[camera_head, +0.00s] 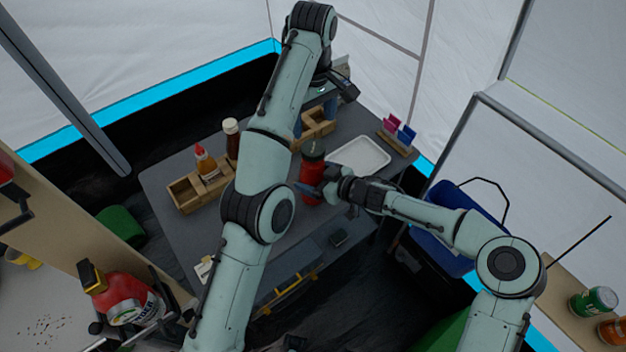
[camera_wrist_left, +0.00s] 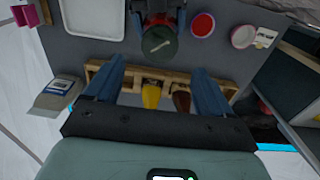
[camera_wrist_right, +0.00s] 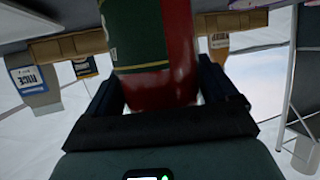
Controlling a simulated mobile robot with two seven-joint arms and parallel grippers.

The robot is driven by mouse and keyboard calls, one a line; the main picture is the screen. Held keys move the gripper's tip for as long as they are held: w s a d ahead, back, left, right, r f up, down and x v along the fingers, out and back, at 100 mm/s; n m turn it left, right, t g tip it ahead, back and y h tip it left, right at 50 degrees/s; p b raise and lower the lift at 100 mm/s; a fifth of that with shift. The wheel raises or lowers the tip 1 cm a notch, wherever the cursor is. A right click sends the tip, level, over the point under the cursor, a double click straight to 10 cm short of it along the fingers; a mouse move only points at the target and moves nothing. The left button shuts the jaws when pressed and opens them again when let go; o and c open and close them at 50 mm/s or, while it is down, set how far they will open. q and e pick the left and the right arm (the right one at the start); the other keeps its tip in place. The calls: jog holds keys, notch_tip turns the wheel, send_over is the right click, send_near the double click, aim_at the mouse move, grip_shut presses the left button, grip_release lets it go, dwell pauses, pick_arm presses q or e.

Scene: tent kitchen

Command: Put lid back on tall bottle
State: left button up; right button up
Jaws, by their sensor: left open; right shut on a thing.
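The tall red bottle (camera_head: 309,176) stands upright on the grey table with a dark green top. In the left wrist view its round green top (camera_wrist_left: 160,44) shows a pale streak; I cannot tell whether this is a lid. My right gripper (camera_head: 326,190) is shut around the bottle's side, and the right wrist view shows the red and green body (camera_wrist_right: 158,85) between its fingers. My left gripper (camera_wrist_left: 155,88) is open and empty, above the table behind the bottle. A red round piece with a pale rim (camera_wrist_left: 203,25) lies beside the bottle; I cannot tell if it is the lid.
A white tray (camera_head: 359,155) lies right of the bottle. A pale bowl (camera_wrist_left: 243,37) is near the red round piece. A rack with pink and blue items (camera_head: 397,135) stands at the back right.

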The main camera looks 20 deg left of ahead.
aim_at(313, 147)
pick_arm(q)
jog(key=shift+f, duration=0.1)
dwell(0.4)
jog(key=shift+w+f, duration=0.1)
jog(key=shift+f, duration=3.75)
